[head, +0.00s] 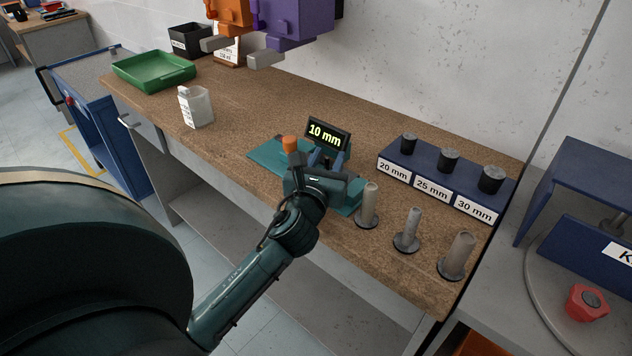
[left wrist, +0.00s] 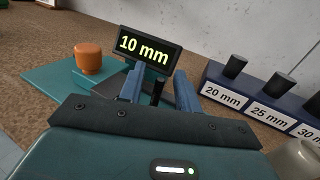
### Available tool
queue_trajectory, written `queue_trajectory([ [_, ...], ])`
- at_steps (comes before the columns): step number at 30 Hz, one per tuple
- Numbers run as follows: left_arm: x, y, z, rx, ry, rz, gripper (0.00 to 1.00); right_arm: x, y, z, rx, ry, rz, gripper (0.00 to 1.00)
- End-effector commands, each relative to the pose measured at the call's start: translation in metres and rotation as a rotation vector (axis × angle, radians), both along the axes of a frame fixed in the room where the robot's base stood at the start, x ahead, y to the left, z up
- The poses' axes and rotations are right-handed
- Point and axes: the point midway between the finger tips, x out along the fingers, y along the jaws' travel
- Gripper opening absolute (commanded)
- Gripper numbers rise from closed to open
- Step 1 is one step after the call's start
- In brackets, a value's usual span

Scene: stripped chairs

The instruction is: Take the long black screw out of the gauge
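The gauge is a teal plate (head: 268,155) with an orange knob (head: 289,143) and a tilted black display (head: 328,133) reading "10 mm". In the left wrist view the display (left wrist: 150,47) and orange knob (left wrist: 88,59) show clearly. A black upright peg, apparently the long black screw (left wrist: 158,92), stands at the gauge below the display. My left gripper (left wrist: 159,78) has its two blue fingers apart, one on each side of the screw, with gaps visible. In the head view the left gripper (head: 329,160) is over the gauge and hides the screw. My right gripper is not in view.
A blue rack (head: 420,183) labelled 20, 25 and 30 mm holds black screws right of the gauge.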

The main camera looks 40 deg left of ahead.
Motion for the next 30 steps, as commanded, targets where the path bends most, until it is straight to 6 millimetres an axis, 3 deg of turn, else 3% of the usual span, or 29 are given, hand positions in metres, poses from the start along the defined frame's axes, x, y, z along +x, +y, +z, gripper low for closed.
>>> queue_trajectory([
  [9,-0.069,-0.024,-0.002,-0.001,0.002,-0.002,0.34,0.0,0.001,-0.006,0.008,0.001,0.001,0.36],
  [15,-0.097,-0.034,-0.002,-0.002,0.002,-0.001,0.34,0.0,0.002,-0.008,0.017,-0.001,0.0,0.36],
  [30,-0.106,-0.037,0.0,0.0,0.0,0.0,0.34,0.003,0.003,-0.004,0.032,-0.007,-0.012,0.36],
])
